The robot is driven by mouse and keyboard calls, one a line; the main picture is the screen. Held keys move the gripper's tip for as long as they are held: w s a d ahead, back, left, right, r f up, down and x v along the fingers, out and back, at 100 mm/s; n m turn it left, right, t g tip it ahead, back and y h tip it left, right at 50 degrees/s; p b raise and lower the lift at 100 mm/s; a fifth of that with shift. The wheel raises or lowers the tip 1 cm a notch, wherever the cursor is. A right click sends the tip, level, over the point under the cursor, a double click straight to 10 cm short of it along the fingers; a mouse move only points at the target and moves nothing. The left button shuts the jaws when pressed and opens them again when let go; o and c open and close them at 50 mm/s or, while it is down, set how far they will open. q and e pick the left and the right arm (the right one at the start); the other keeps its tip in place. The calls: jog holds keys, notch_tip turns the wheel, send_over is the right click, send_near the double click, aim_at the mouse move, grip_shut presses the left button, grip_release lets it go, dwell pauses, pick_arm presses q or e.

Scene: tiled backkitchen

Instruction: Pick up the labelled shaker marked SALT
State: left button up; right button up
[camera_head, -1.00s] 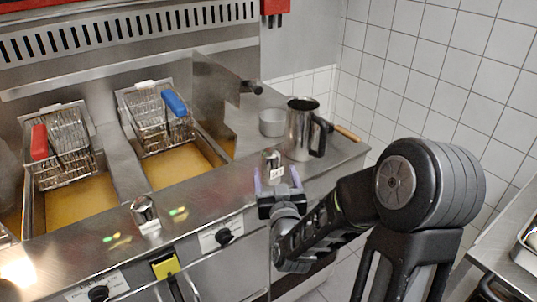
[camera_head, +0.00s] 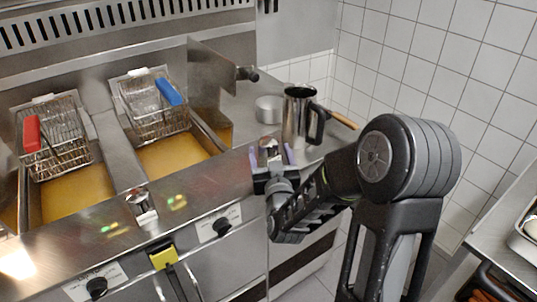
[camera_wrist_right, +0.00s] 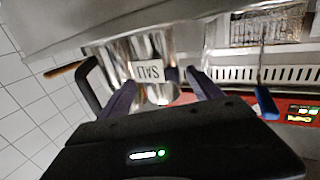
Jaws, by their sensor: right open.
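The shaker marked SALT (camera_head: 267,144) is a small metal shaker with a white label, standing on the right part of the steel counter. In the right wrist view its label (camera_wrist_right: 148,72) reads SALT upside down. My right gripper (camera_head: 271,156) is open, with one finger on each side of this shaker in the picture. In the right wrist view the open fingers (camera_wrist_right: 162,84) also flank it; I cannot see contact. A second similar shaker (camera_head: 141,203) with a white label stands on the front ledge to the left; its text is too small to read. My left gripper is not in view.
A steel jug (camera_head: 298,115) with a dark handle stands close behind the SALT shaker. A small metal pot (camera_head: 268,109) and a wooden handle (camera_head: 343,120) are near it. Two fryer baskets (camera_head: 52,135) (camera_head: 153,105) hang over oil at the left.

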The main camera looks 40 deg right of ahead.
jog(key=shift+w+d+r, duration=0.1)
jog(key=shift+w+d, duration=0.1)
jog(key=shift+w, duration=0.2)
jog(key=p+x, duration=0.1)
jog(key=x, duration=0.3)
jog(key=shift+w+p, duration=0.2)
jog(key=shift+p, duration=0.1)
jog(key=shift+c, duration=0.5)
jog(key=c, duration=1.4)
